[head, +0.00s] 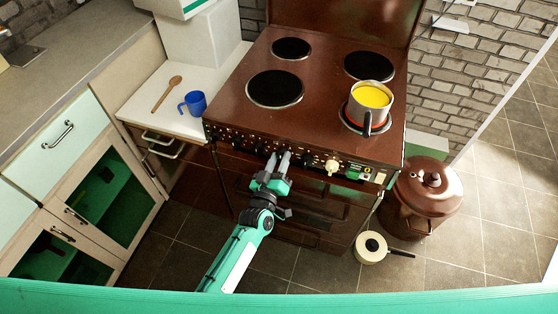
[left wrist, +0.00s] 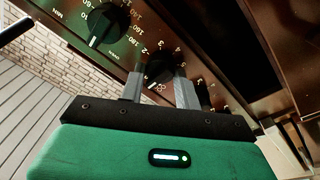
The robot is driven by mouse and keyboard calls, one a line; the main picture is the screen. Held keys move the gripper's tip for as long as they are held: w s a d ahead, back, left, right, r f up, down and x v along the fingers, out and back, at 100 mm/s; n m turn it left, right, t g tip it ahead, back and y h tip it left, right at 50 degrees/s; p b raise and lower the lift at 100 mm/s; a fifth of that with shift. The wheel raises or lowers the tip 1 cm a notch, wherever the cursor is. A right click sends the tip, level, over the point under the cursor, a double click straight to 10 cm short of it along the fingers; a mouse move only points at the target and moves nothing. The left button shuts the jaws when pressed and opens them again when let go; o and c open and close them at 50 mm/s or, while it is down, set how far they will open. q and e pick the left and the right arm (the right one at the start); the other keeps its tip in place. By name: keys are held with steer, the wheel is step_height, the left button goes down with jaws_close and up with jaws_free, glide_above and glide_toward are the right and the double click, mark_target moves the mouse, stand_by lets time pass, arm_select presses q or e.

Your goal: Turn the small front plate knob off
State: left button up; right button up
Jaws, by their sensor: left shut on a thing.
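The brown stove (head: 325,70) has a row of dark knobs along its front panel, with one cream knob (head: 332,166) to the right. My left gripper (head: 277,159) is at the panel, with its two fingers around a small dark knob (left wrist: 159,71). In the left wrist view this knob sits between the fingertips (left wrist: 158,88), with a scale of numbers beside it. Its exact pointer setting is hard to read. A saucepan (head: 369,112) of yellow liquid stands on the front right plate, whose edge glows orange-red. My right gripper is not in view.
A larger knob (left wrist: 103,25) with a numbered scale is left of the held one. A blue mug (head: 193,103) and wooden spoon (head: 167,94) are on the left counter. A brown pot (head: 428,190) and cream pan (head: 371,247) stand on the floor at right.

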arm_select(q)
steer(key=shift+f, duration=0.1)
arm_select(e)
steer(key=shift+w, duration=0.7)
arm_select(q)
steer(key=o, duration=1)
steer(key=shift+s, duration=0.1)
steer(key=shift+s+a, duration=0.1)
steer(key=shift+s, duration=0.1)
steer(key=v, duration=0.4)
steer(key=shift+f+b, duration=0.1)
steer(key=shift+b, duration=0.2)
steer(key=b, duration=0.1)
glide_toward(280, 160)
steer(key=shift+r+v, duration=0.25)
steer(key=shift+v, duration=2)
steer(key=shift+f, duration=0.1)
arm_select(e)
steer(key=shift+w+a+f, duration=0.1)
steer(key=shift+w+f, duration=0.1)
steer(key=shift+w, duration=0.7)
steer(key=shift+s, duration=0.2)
